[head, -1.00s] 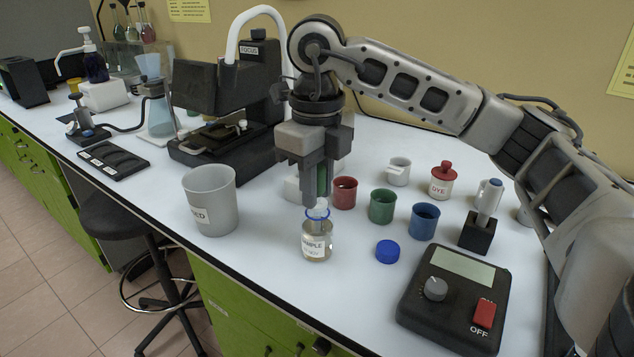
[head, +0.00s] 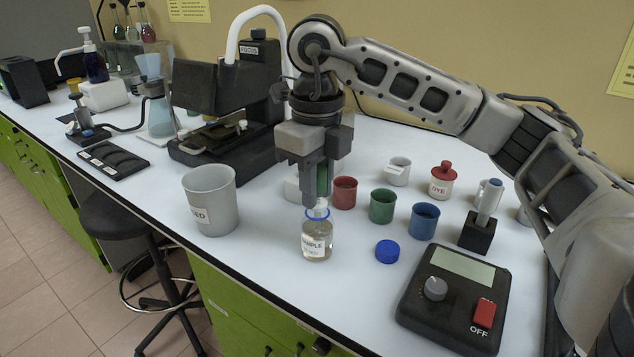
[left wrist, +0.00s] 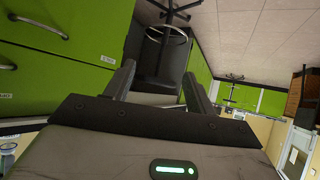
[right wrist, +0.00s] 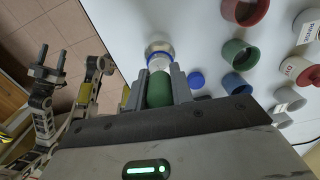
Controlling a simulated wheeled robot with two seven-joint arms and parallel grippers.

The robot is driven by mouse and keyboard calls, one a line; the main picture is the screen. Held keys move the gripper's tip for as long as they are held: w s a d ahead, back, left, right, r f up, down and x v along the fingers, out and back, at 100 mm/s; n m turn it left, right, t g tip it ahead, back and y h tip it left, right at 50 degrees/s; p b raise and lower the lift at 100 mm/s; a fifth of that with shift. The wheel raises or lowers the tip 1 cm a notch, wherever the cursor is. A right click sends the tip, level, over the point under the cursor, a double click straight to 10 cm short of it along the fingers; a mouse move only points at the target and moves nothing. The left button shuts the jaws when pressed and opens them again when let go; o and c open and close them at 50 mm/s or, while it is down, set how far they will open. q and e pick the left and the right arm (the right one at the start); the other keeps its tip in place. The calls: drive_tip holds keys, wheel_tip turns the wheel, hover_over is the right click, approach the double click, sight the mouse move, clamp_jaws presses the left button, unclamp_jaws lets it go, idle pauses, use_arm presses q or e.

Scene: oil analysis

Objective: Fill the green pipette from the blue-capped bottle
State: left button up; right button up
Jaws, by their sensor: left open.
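The sample bottle (head: 317,243) is clear glass with a white label and a blue ring at its open mouth. It stands upright on the bench, below my right gripper (head: 314,190). The blue cap (head: 387,250) lies apart on the bench, to the bottle's right. My right gripper is shut on the green pipette (right wrist: 159,90); its green bulb shows between the fingers. Its pale lower part meets the bottle mouth (right wrist: 158,50) in the right wrist view; the tip's depth is hidden. My left gripper (left wrist: 160,85) is open and empty, facing a stool and green cabinets.
Red (head: 344,192), green (head: 382,206) and blue (head: 424,221) cups stand right of the bottle. A grey beaker (head: 211,200) stands left, a microscope (head: 235,100) behind. A black control box (head: 455,300) is front right, near a black holder (head: 478,234). The bench's front edge is close.

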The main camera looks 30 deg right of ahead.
use_arm(q)
drive_tip(key=shift+s+f, duration=0.45)
drive_tip(key=shift+f, duration=0.05)
use_arm(e)
drive_tip(key=shift+f, duration=0.15)
drive_tip(key=shift+s, duration=0.1)
drive_tip(key=shift+r+p, duration=0.75)
drive_tip(key=shift+r, duration=0.15)
drive_tip(key=shift+r+p, duration=3.2)
drive_tip(key=shift+r, duration=1.05)
use_arm(q)
wheel_tip(320, 180, up, 8)
drive_tip(key=shift+w+a+f, duration=0.15)
drive_tip(key=shift+w+f, duration=0.05)
drive_tip(key=shift+f, duration=0.05)
